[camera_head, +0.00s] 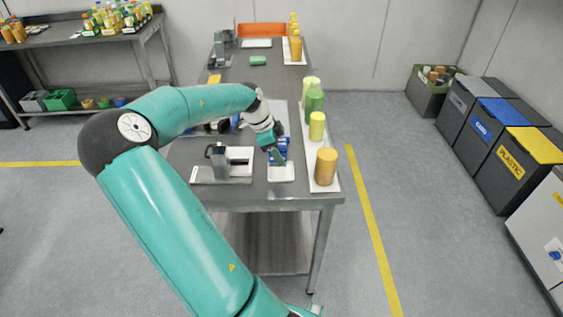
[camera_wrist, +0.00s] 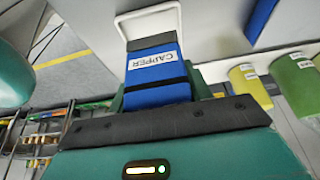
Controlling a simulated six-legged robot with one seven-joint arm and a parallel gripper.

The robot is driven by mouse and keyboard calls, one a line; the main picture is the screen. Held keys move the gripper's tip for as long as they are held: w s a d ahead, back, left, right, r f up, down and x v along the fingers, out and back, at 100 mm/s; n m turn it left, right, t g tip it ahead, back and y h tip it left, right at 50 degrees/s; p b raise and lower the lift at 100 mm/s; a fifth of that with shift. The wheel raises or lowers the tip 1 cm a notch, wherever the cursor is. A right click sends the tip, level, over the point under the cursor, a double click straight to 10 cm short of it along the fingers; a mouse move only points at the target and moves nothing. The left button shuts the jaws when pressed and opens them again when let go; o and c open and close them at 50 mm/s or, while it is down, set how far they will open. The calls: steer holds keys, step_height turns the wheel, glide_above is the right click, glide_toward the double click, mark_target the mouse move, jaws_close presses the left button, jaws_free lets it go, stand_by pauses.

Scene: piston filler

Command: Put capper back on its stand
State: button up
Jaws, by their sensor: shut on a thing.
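The capper (camera_wrist: 155,75) is a blue block with a dark band and a white "CAPPER" label. My gripper (camera_wrist: 160,93) is shut on it, with a teal finger on each side. In the head view my gripper (camera_head: 273,149) is at the near part of the table, with the blue capper (camera_head: 283,145) partly hidden by it. A small white tray (camera_head: 281,177), which looks like the stand, lies just below the capper in that view. In the wrist view its white rim (camera_wrist: 119,24) shows around the capper's far end. I cannot tell whether they touch.
A grey device on a plate (camera_head: 219,164) stands left of the white tray. On the right, a long white tray (camera_head: 331,186) holds an orange container (camera_head: 326,166), a yellow one (camera_head: 317,125) and a green bottle (camera_head: 314,103). The table's front edge (camera_head: 270,200) is close.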

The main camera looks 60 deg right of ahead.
steer(key=shift+s+d+f, duration=0.1)
steer(key=shift+s+f, duration=0.35)
steer(key=shift+f, duration=0.1)
steer(key=shift+s+f, duration=0.15)
steer(key=shift+f, duration=1.5)
steer(key=shift+f, duration=0.15)
steer(key=o, duration=1.2)
steer(key=v, duration=1.2)
